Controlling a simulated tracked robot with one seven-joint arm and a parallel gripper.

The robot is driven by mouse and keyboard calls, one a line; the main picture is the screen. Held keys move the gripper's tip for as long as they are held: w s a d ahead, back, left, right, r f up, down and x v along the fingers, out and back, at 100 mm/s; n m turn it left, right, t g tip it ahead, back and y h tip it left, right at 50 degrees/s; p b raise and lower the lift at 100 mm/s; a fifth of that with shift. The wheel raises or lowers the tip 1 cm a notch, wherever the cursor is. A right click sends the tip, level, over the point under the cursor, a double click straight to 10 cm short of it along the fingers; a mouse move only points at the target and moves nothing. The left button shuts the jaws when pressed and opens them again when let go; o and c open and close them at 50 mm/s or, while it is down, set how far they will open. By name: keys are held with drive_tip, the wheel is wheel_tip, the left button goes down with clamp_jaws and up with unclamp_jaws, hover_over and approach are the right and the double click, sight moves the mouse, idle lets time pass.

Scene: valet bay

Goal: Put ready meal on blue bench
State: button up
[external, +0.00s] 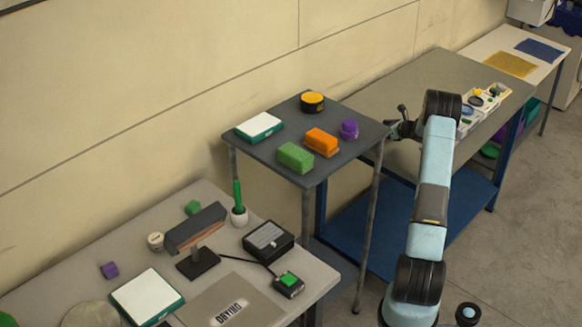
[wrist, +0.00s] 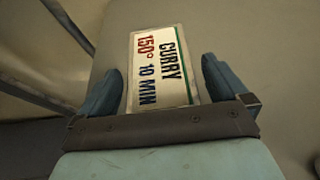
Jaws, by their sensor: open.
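In the wrist view a flat white pack with a green edge, the ready meal (wrist: 163,68), is labelled CURRY 150° 10 MIN. It lies between the two spread fingers of my gripper (wrist: 162,85) on a plain grey-beige surface. Gaps show beside the fingers, so they are open around it. In the external view my gripper (external: 402,128) is over the left part of the blue bench (external: 390,92), which has a grey top, blue legs and a blue lower shelf. I cannot make out this pack in the external view; my arm may hide it.
A higher dark stand (external: 285,112) beside the gripper carries a white-and-green box (external: 258,127), green and orange blocks, and purple and yellow-black items. A tray (external: 480,105) of small parts sits at the bench's right. A cluttered table (external: 225,300) is front left.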

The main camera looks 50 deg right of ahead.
drive_tip(key=v, duration=1)
drive_tip(key=shift+s+r, duration=0.25)
